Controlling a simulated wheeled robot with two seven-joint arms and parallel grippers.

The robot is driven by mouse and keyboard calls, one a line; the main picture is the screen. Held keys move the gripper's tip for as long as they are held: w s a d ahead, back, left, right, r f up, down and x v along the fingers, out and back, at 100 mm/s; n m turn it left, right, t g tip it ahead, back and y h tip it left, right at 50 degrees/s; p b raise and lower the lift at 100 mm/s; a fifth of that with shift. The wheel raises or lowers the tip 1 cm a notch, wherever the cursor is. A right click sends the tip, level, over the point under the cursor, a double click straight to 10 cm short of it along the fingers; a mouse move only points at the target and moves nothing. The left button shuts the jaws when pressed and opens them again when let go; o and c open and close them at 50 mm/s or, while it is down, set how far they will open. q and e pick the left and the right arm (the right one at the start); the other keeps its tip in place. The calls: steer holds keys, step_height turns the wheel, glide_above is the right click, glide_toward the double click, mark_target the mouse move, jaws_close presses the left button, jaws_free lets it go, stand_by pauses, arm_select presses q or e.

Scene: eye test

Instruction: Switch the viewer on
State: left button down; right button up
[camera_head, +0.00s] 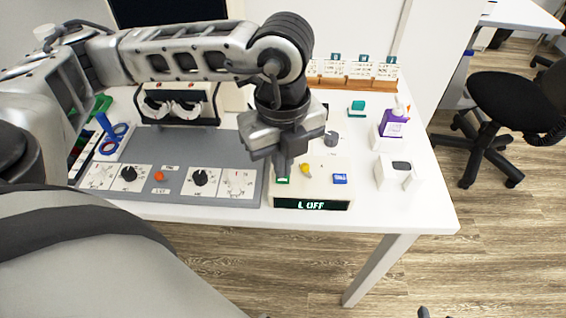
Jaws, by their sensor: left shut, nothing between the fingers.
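A cream control box (325,183) stands near the table's front edge. Its dark display (311,204) reads "L OFF" in green. On its top are a green button (282,180), a yellow knob or lever (305,169) and a blue button (340,179). My left gripper (281,174) points down, shut and empty, with its fingertips right at the green button. I cannot tell whether they touch it. A viewer with two round eyepieces (178,106) stands behind the grey panel, partly hidden by my left arm. My right gripper does not show.
A grey panel (213,150) with dials and an orange button lies left of the box. A wooden card rack (345,83) is behind.

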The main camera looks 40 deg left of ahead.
arm_select(q)
steer(key=shift+f+b, duration=0.8)
steer(key=shift+f, duration=0.05)
stand_by(0.4)
steer(key=shift+r+p, duration=2.35)
steer(key=shift+r, duration=1.2)
